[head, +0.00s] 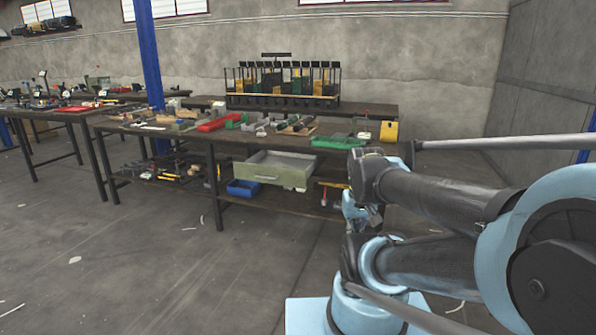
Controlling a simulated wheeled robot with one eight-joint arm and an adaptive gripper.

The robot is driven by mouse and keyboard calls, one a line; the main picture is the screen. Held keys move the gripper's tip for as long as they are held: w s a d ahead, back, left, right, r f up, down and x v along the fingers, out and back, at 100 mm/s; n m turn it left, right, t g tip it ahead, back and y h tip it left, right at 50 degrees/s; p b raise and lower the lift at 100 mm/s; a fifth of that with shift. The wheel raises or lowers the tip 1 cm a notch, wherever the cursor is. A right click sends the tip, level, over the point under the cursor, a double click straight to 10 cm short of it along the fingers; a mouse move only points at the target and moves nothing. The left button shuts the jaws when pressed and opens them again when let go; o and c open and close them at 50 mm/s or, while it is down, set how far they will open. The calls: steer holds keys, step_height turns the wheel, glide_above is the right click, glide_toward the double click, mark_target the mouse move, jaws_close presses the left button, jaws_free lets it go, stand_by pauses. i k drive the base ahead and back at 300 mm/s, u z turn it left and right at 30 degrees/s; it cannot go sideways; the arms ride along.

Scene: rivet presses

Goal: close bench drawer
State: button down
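The bench drawer (272,169) is a pale green-grey box under the top of the long workbench (232,138). It stands pulled out toward me, its inside showing, with a small handle (266,177) on its front. My arm fills the right side of the head view. Its links reach left to near the bench's right end, apart from the drawer in the picture. My gripper cannot be made out clearly; it may be among the arm parts near the bench, so its fingers do not show as open or shut.
Tools and a green tray (341,142) cover the bench top. A blue post (150,60) stands behind the bench. The floor (150,260) in front is mostly clear.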

mark_target(280, 164)
steer(key=z, duration=0.1)
steer(key=i, duration=1)
steer(key=u, duration=0.05)
